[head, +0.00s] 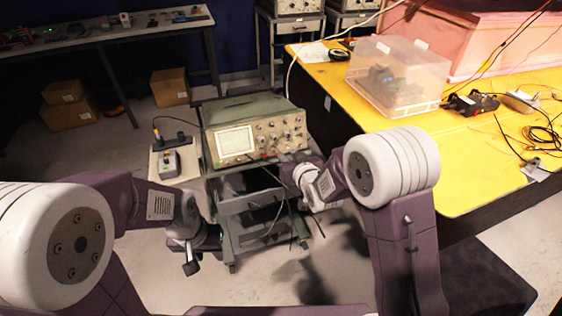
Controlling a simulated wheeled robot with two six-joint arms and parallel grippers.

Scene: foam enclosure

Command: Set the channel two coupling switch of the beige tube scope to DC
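The tube scope (236,142) stands on a cart, with a beige front panel and a green-grey top. Its pale screen is on the left of the panel, and several knobs and small controls are on the right. The channel two coupling switch is too small to make out. My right gripper (287,166) is just in front of and below the panel's lower right side; its fingers are too small and dark to read. My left gripper (194,262) hangs low in front of the cart's left side, away from the scope. Its opening is unclear.
The grey cart (240,206) has lower shelves with dark cables hanging. A yellow table (455,170) at right holds a clear plastic bin (398,75). Cardboard boxes (70,108) lie behind left.

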